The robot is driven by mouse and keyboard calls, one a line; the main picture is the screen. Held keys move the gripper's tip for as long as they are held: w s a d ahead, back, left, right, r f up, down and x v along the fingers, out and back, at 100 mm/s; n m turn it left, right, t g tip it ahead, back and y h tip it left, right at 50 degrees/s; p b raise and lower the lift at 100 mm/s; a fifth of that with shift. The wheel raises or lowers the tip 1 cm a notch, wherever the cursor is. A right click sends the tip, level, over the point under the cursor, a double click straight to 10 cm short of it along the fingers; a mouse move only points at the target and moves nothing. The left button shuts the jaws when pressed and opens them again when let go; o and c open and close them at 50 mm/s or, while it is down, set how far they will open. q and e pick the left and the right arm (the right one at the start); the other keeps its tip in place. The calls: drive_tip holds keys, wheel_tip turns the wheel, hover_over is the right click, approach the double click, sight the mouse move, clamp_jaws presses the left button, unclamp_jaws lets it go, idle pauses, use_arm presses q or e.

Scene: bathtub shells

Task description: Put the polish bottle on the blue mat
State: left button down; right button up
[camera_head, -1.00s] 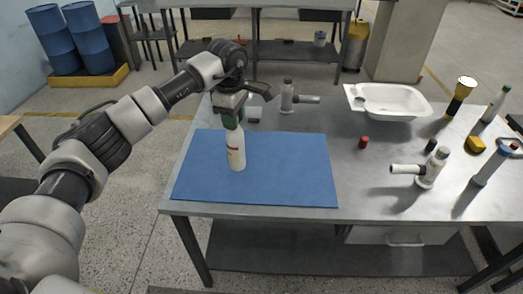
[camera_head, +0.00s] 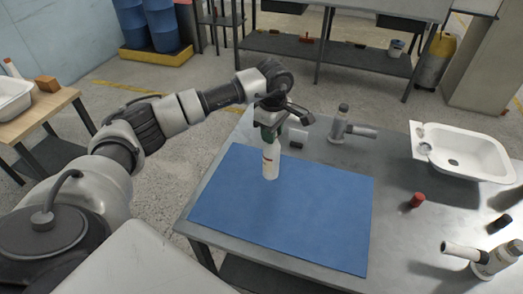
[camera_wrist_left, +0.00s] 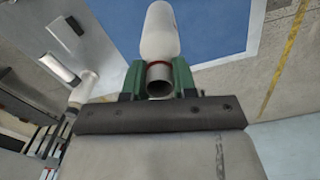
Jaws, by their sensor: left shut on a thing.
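The polish bottle (camera_head: 271,165) is white with a reddish mark and stands upright over the left-centre part of the blue mat (camera_head: 310,220). My left gripper (camera_head: 268,133) is shut on its upper end from above. In the left wrist view the white bottle (camera_wrist_left: 160,32) extends away from the green fingers of my left gripper (camera_wrist_left: 159,80), with the blue mat (camera_wrist_left: 210,30) behind it. I cannot tell whether the bottle's base touches the mat. My right gripper is not in view.
Behind the mat stands a grey bottle-like fitting (camera_head: 340,122) with a side tube. On the right of the metal table are a white basin (camera_head: 483,168), a red cap (camera_head: 416,200) and a similar fitting (camera_head: 497,260). Much of the mat's front and right is clear.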

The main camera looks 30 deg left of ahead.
sight(271, 154)
use_arm(q)
wheel_tip(271, 154, down, 7)
drive_tip(key=s+a+p, duration=0.3)
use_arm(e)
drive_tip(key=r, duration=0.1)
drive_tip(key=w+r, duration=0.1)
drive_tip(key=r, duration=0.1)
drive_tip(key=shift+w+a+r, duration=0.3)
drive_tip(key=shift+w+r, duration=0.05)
use_arm(q)
drive_tip(key=c, duration=1.4)
unclamp_jaws()
drive_tip(key=o, duration=0.5)
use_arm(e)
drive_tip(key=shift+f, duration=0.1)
